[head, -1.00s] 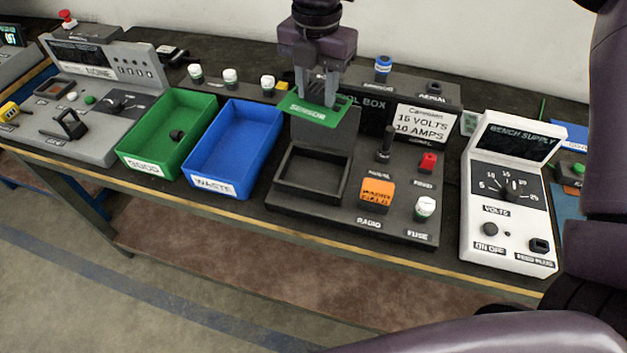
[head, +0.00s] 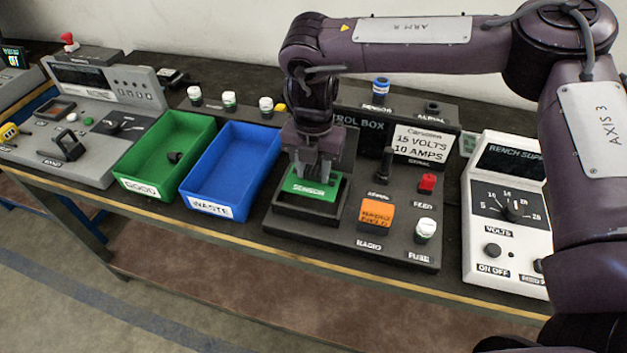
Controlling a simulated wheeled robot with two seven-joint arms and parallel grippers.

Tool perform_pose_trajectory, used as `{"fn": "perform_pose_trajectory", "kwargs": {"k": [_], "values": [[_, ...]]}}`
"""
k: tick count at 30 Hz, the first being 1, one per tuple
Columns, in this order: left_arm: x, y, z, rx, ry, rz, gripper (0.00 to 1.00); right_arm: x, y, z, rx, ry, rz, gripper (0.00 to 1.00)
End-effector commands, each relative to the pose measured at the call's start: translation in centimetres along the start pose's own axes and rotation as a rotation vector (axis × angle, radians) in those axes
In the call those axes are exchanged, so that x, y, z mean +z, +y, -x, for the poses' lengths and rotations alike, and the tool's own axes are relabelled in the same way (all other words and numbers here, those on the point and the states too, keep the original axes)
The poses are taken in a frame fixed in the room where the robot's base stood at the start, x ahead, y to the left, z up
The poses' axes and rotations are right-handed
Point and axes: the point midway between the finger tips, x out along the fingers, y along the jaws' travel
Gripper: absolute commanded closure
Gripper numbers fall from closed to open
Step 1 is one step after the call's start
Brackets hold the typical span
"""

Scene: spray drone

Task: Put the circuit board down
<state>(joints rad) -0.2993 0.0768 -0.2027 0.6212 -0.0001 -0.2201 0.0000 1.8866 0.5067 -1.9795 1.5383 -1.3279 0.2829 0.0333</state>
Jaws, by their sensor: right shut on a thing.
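The green circuit board (head: 314,189), labelled SENSOR, is in my right gripper (head: 316,176). The gripper points down and is shut on the board's far part. The board is at the open square recess (head: 303,213) of the dark control box, within its rim as seen from above. I cannot tell whether it touches the recess floor. The fingertips are partly hidden against the board. My left gripper does not show.
A blue WASTE bin (head: 222,190) and a green GOOD bin (head: 150,186) holding a small dark item stand left of the control box. A white bench supply (head: 493,252) stands farther right.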

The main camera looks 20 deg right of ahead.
Motion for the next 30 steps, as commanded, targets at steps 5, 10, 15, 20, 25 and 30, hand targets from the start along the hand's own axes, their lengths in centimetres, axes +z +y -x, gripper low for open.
{"fn": "perform_pose_trajectory", "kwargs": {"k": [5,10,15,20,25,30], "values": [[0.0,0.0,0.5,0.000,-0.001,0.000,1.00,-0.1,-0.1,-2.5,-0.003,0.003,0.000,0.88],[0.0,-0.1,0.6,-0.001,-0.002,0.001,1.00,0.0,0.0,-4.2,-0.002,0.000,0.001,0.88],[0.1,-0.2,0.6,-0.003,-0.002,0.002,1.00,0.0,0.0,-4.3,-0.001,0.000,0.000,0.88],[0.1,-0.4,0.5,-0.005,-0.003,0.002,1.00,0.0,0.0,-4.5,-0.001,0.001,0.000,0.88],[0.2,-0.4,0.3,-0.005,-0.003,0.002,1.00,0.0,-0.1,-5.1,-0.001,0.002,-0.001,0.88],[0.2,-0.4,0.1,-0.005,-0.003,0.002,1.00,0.0,-0.1,-5.6,-0.002,0.001,-0.001,0.88]]}}
